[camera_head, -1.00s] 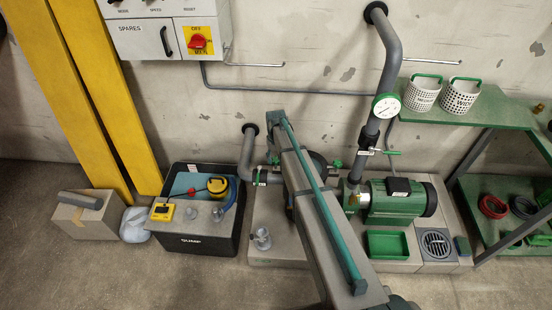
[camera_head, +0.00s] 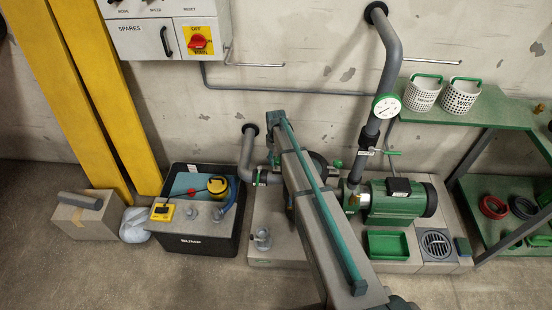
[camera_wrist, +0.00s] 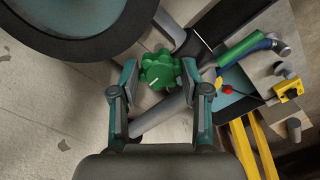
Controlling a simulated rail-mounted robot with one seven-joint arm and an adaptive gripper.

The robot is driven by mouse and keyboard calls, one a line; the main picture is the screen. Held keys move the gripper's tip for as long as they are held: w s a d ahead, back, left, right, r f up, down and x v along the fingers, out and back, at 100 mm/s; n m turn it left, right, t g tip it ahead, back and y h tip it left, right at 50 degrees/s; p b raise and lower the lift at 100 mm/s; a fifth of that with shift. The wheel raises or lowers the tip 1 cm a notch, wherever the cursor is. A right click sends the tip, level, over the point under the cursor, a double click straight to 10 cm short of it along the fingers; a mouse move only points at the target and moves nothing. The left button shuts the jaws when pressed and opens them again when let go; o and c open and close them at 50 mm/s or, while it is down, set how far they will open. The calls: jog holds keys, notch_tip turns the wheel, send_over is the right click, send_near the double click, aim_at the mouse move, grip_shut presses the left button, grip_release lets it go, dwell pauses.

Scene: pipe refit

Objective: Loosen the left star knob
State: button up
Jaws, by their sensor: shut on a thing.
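A green star knob (camera_wrist: 160,70) with a white mark on its face shows in the wrist view. It sits between the two fingers of my gripper (camera_wrist: 158,82), which are closed on its sides. A grey pipe runs below and behind the knob there. In the head view my arm crosses the middle of the scene and hides the gripper and most of the pipe joint. The grey left pipe (camera_head: 247,155) comes out of the wall just left of my arm. Another green knob (camera_head: 337,163) shows to the right of my arm.
A black sump bin (camera_head: 205,243) stands left of the base, with a yellow device on it. The green pump motor (camera_head: 398,203), a green tray (camera_head: 388,244) and a pressure gauge (camera_head: 387,106) are right of my arm. A large dark round part (camera_wrist: 75,25) fills the wrist view's upper left.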

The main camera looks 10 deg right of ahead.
aim_at(276, 159)
jog(key=o, duration=0.9)
jog(key=shift+o, duration=0.2)
jog(key=shift+r, duration=0.1)
notch_tip(276, 159, up, 12)
dwell(0.4)
